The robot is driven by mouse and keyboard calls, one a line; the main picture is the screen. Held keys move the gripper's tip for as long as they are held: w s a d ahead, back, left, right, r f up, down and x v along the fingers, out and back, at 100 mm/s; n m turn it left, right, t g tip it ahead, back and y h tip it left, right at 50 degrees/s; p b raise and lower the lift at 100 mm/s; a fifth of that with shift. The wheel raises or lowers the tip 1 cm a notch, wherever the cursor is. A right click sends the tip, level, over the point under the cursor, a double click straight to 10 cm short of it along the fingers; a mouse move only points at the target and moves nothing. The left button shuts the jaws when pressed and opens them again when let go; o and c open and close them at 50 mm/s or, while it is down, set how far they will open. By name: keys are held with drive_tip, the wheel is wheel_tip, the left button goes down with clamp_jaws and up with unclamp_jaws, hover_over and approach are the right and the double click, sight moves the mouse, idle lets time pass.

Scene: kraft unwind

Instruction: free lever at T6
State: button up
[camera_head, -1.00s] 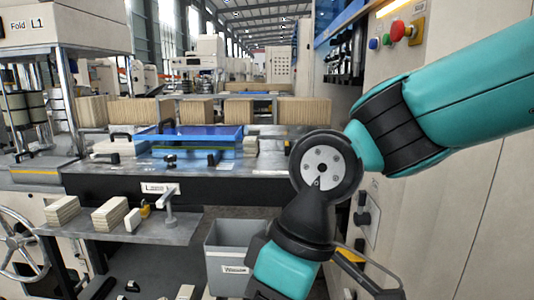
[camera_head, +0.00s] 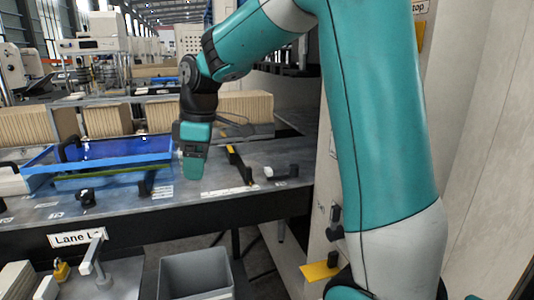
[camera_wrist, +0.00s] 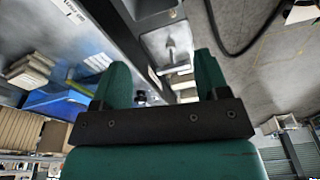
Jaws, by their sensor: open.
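No T6 mark is readable in any view. My gripper (camera_head: 193,168) points down over the grey bench top in the head view; the wrist view shows its two teal fingers (camera_wrist: 163,82) apart with nothing held. A black lever with a yellow bar (camera_head: 240,166) lies on the bench right of it, and a black handle (camera_head: 283,173) is farther right. A small black knob (camera_head: 87,197) stands left, by the blue tray. A silver T-shaped lever (camera_head: 96,262) stands on the lower shelf. The wrist view shows a pale lever-like part (camera_wrist: 173,58) beyond the fingers; I cannot tell which it is.
The blue tray (camera_head: 150,148) sits at the bench's left. Stacks of kraft board (camera_head: 115,118) line the back. A grey bin (camera_head: 196,272) is below the front edge. A machine panel with a black lever (camera_head: 335,225) stands right. Some bench top around my gripper is clear.

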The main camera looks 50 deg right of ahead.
drive_tip(key=w+d+r+n+p, duration=0.1)
drive_tip(key=w+d+r, duration=0.15)
drive_tip(key=d, duration=0.55)
drive_tip(key=w+d+r+p, duration=0.1)
drive_tip(key=w+d+p, duration=0.15)
drive_tip(key=d, duration=0.55)
drive_tip(key=n+g+h+p, duration=0.1)
drive_tip(key=p, duration=0.1)
hover_over(268, 169)
wheel_tip(268, 169, down, 17)
drive_tip(key=p, duration=0.4)
drive_tip(key=shift+d+r, duration=0.1)
drive_tip(key=shift+r, duration=0.05)
drive_tip(key=shift+c, duration=0.5)
clamp_jaws()
